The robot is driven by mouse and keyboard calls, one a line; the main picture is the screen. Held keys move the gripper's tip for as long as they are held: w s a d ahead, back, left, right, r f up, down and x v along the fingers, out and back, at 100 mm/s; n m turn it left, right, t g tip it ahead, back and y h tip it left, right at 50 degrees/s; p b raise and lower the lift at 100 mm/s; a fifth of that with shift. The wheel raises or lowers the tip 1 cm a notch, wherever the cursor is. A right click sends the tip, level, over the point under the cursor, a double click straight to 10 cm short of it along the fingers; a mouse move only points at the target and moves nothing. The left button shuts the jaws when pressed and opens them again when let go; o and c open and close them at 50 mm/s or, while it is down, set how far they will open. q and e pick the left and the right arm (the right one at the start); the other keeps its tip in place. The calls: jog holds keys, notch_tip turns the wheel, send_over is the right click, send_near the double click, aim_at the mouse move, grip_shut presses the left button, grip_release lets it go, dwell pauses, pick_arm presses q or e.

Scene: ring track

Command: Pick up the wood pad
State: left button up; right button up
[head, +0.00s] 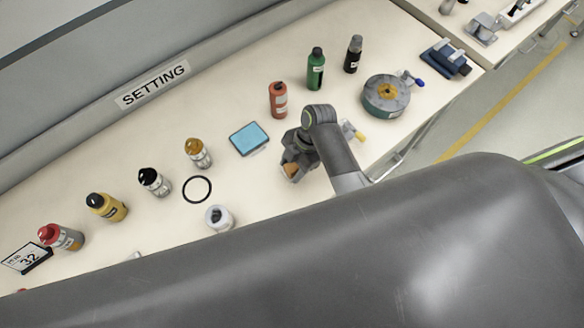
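My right gripper (292,160) is over the cream table, right of the blue pad and below the red bottle. It points down and its fingers are mostly hidden by its own body. A small orange-brown piece (291,171), which looks like the wood pad, shows at the gripper's lower edge. I cannot tell whether the fingers hold it or are only above or beside it. My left gripper is not in view.
A blue pad (249,139), a black ring (197,189) and a white jar (219,218) lie nearby. A red bottle (278,99) and a green bottle (316,69) stand behind. A round grey-green device (386,96) is at right. Several bottles stand at left.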

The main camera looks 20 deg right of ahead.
aim_at(292, 166)
jog(key=c, duration=0.8)
jog(key=shift+r, duration=0.1)
notch_tip(292, 166, up, 10)
